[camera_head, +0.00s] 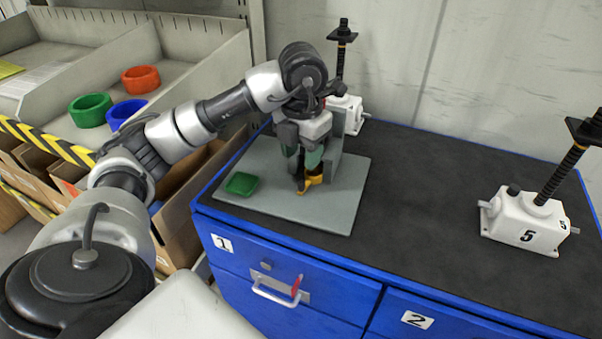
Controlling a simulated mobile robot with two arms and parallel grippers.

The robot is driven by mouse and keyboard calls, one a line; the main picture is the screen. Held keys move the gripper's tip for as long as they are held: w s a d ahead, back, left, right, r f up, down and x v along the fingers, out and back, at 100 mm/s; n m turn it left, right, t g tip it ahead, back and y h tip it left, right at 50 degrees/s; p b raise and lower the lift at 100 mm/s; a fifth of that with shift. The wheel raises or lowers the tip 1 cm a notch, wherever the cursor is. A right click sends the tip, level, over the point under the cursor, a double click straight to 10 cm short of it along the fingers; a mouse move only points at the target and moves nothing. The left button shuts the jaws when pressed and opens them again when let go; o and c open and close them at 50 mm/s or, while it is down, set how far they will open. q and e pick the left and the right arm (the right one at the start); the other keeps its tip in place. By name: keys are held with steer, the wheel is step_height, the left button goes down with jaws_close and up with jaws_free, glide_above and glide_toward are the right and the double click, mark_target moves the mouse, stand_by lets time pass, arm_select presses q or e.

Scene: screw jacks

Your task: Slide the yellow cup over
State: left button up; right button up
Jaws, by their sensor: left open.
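A yellow piece, which I take for the yellow cup (312,181), stands on the grey board (330,213) on the workbench. Only part of it shows under my left gripper (303,181). The left gripper points down, with its fingers at the yellow piece. The jaws are open. I cannot tell whether a finger touches it. A flat green piece (241,184) lies on the same board, left of the gripper. My right gripper does not show.
A white screw jack marked 5 (527,220) stands at the right of the black bench top (420,200). Another jack (350,105) stands behind my left gripper. Green (90,110), red (140,79) and blue (125,113) rings lie in the bin at left. The middle bench top is clear.

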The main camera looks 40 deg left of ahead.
arm_select(q)
step_height(320, 180, up, 3)
steer(key=shift+f, duration=0.15)
stand_by(0.5)
steer(key=shift+d, duration=0.1)
